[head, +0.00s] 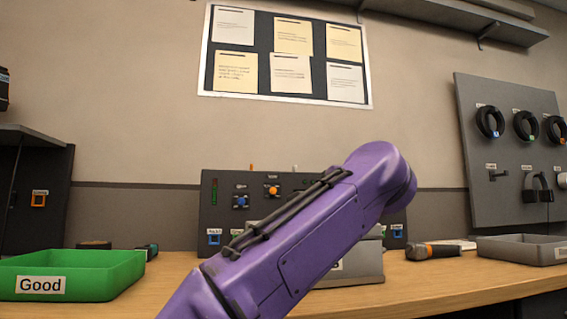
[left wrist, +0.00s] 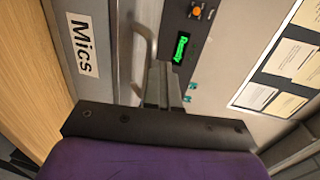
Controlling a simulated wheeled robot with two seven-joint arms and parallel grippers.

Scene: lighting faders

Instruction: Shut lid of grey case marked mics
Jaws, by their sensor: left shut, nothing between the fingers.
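The grey case (head: 362,268) stands on the bench in the head view, mostly hidden behind my purple left arm. In the left wrist view its front (left wrist: 112,25) carries the "Mics" label (left wrist: 82,45), turned sideways. My left gripper (left wrist: 160,70) is shut and empty, its fingers over the case area close to a pale curved bar (left wrist: 145,45). I cannot tell whether they touch it. How far the lid stands open is hard to tell. The gripper is hidden by the arm in the head view. My right gripper is not in view.
A dark control panel (head: 215,190) stands behind the case; its green display (left wrist: 182,47) reads "Ready". A green "Good" tray (head: 100,262) is at left. A screwdriver-like tool (head: 440,250) and a grey tray (head: 510,248) are at right. Bare bench (head: 430,285) lies in front.

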